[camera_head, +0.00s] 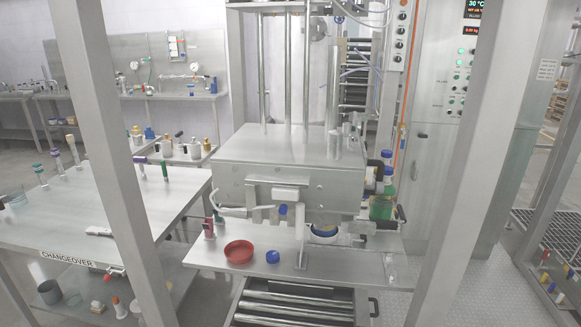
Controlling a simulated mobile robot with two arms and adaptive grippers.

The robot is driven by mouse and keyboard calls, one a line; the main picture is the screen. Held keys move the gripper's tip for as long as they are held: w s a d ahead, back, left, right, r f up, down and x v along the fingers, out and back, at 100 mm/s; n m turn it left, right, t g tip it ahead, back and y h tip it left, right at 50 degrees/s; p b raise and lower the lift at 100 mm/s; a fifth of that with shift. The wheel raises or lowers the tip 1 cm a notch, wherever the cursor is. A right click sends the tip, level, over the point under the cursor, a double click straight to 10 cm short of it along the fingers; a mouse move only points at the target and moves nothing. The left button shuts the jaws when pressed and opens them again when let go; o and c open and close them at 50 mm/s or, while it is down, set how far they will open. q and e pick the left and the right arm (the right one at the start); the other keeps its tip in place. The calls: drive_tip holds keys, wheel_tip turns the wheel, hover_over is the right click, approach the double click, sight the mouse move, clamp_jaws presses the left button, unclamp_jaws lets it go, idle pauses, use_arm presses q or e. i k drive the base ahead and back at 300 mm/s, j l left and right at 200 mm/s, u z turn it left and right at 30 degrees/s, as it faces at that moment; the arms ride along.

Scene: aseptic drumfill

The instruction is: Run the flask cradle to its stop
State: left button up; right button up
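Neither of my grippers shows in the head view. A flask with green liquid (381,208) stands at the right side of the steel filling machine (290,150), partly hidden by it. Blue caps (389,155) show just above the flask. I cannot clearly make out the cradle or its stop. A blue-rimmed round part (325,231) sits under the machine's housing, at the back of the steel shelf (345,262).
The shelf holds a red dish (239,252), a blue cap (272,257) and colour-topped tools (209,229). A changeover table (90,215) stands left. Steel posts (115,170) (468,160) frame the view at both sides. Rollers (295,308) lie below the shelf.

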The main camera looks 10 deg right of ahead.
sight(341, 238)
drive_tip(key=k+l, duration=0.25)
drive_tip(key=l, duration=0.2)
drive_tip(key=k+l, duration=0.3)
drive_tip(key=l, duration=0.15)
drive_tip(key=k+l, duration=0.25)
drive_tip(key=l, duration=0.2)
drive_tip(key=k+l, duration=0.3)
drive_tip(key=l, duration=0.15)
drive_tip(key=i+l+z, duration=0.3)
drive_tip(key=i+l, duration=0.35)
drive_tip(key=l, duration=0.35)
drive_tip(key=i+l+z, duration=0.35)
drive_tip(key=i+l, duration=0.4)
drive_tip(key=i, duration=0.65)
drive_tip(key=i+l+u, duration=0.1)
drive_tip(key=i, duration=0.6)
drive_tip(key=i+l, duration=0.15)
drive_tip(key=i, duration=0.5)
drive_tip(key=i+u, duration=0.45)
drive_tip(key=i+l+u, duration=0.3)
drive_tip(key=i+u, duration=0.15)
drive_tip(key=i, duration=0.15)
